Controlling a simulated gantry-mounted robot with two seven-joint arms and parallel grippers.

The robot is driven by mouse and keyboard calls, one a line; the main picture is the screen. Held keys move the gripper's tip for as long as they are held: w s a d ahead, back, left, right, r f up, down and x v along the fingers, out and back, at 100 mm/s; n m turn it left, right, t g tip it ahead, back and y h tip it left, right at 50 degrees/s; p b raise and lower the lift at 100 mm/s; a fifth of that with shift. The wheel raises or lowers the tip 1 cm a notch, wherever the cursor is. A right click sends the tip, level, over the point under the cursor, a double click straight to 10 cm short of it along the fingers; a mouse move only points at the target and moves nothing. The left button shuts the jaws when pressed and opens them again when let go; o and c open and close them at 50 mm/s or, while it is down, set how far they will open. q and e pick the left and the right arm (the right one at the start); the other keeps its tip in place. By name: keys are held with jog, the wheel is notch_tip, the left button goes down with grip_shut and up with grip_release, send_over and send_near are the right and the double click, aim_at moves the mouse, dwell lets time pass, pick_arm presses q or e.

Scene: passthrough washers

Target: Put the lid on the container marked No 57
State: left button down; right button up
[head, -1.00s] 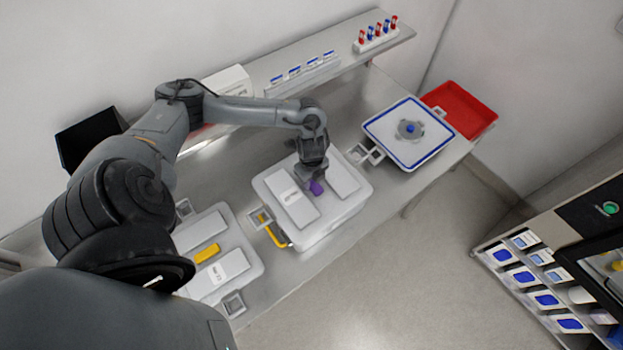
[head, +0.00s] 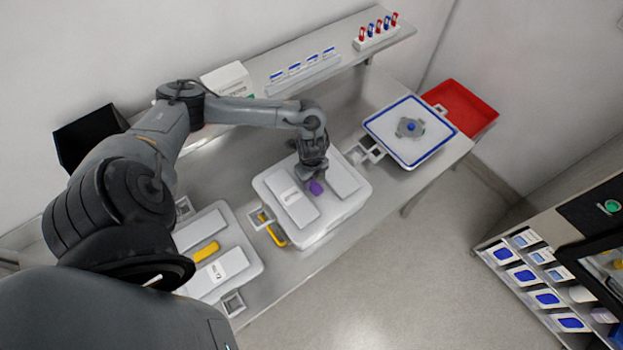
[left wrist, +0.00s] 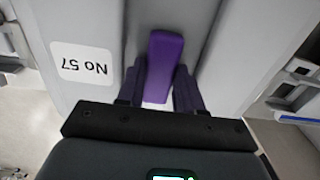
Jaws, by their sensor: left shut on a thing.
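A white lid (head: 290,201) with a purple handle (head: 316,187) lies over the middle container (head: 325,234) on the bench. In the left wrist view, a label on the white surface (left wrist: 84,62) reads No 57, upside down. My left gripper (head: 314,180) is shut on the purple handle, which also shows between the fingers in the left wrist view (left wrist: 163,60). The lid looks level on the container; whether it is fully seated I cannot tell. My right gripper is not in view.
A second white container with a yellow handle (head: 206,252) stands at left. A blue-rimmed tray (head: 378,133) and a red bin (head: 476,104) are at right. A yellow clamp (head: 272,234) hangs beside the middle container. A shelf (head: 345,68) with racks runs along the wall.

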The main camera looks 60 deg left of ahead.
pick_arm(q)
jog(key=shift+f, duration=0.15)
dwell(0.3)
jog(key=shift+f+b, duration=0.4)
jog(key=shift+f, duration=0.2)
dwell(0.8)
jog(key=c, duration=0.8)
grip_release()
jog(key=o, duration=0.4)
jog(key=shift+c, duration=0.2)
jog(key=shift+r+p, duration=3.5)
jog(key=shift+p, duration=0.2)
